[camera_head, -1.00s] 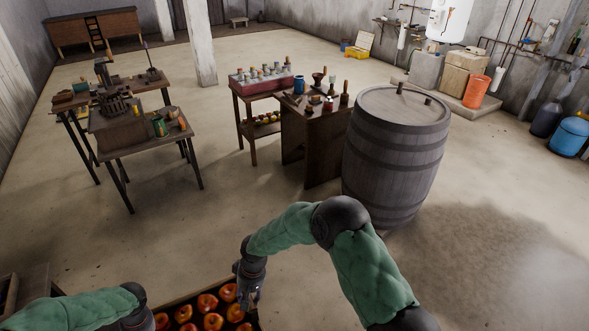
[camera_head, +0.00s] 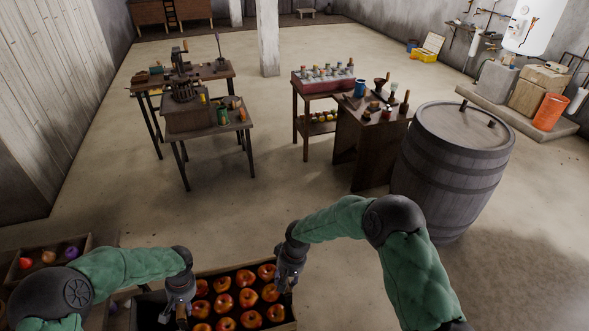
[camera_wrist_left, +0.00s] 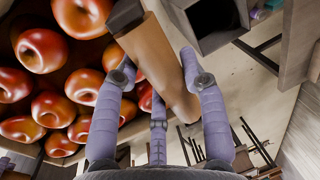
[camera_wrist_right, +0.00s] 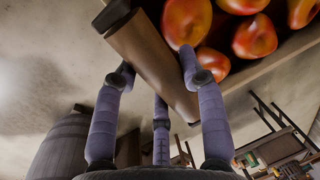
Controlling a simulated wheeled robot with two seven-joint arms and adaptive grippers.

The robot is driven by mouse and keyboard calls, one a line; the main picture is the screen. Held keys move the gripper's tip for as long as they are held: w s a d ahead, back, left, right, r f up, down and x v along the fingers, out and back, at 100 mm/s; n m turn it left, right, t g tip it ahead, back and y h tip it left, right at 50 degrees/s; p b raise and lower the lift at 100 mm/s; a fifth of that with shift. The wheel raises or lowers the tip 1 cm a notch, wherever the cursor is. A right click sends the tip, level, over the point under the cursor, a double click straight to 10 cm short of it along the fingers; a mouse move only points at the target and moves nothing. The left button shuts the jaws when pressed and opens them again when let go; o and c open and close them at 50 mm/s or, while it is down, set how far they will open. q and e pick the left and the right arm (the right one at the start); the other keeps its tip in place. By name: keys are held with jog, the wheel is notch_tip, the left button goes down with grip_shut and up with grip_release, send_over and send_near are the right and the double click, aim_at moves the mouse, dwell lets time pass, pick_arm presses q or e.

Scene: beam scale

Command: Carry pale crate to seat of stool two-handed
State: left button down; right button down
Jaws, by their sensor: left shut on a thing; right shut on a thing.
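A crate with a light brown wall and dark inside holds red apples (camera_head: 235,301) at the bottom of the head view. My left gripper (camera_head: 178,312) is shut on its left end. My right gripper (camera_head: 286,282) is shut on its right end. The crate's near side is cut off by the picture edge. A small low stool-like thing (camera_head: 306,12) stands far off at the back; I cannot tell whether it is the stool.
A wooden rack (camera_head: 50,248) with coloured round things stands close at the left. Work tables (camera_head: 210,125) stand ahead left. A side table (camera_head: 372,125) with pots and a large barrel (camera_head: 455,165) stand ahead right. A pillar (camera_head: 268,38) rises behind. Floor between the tables is clear.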

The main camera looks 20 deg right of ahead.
notch_tip(320, 180, up, 16)
jog(key=p, duration=1.5)
jog(key=shift+w, duration=0.2)
jog(key=shift+f, duration=0.1)
